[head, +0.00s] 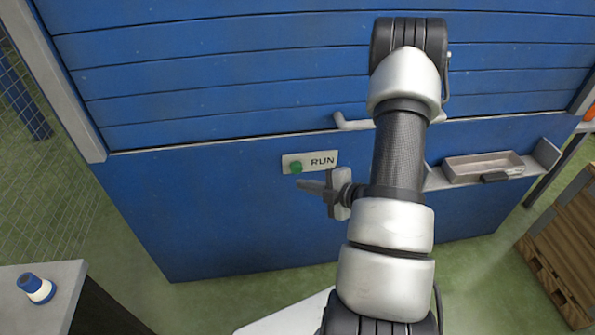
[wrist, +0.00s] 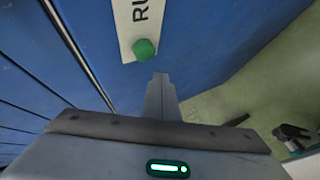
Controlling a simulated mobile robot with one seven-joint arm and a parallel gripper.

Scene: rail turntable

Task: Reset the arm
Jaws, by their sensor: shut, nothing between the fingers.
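My gripper (head: 312,186) is shut and empty, its fingers pointing left in the head view. It is in front of the blue lower panel, just below the RUN plate (head: 325,161) with its green button (head: 296,167). In the wrist view the shut fingertips (wrist: 160,80) lie just below the green button (wrist: 144,50) in the picture; I cannot tell whether they touch it. My arm crosses the middle of the head view and hides part of the panel and the handle (head: 352,124).
A blue slatted shutter (head: 230,60) stands above the panel. A shelf with a grey tray (head: 483,166) is at right, a wooden pallet stack (head: 565,240) beyond it. A table (head: 60,274) with a blue-and-white object (head: 36,288) is at lower left. Wire fence (head: 40,150) runs along the left.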

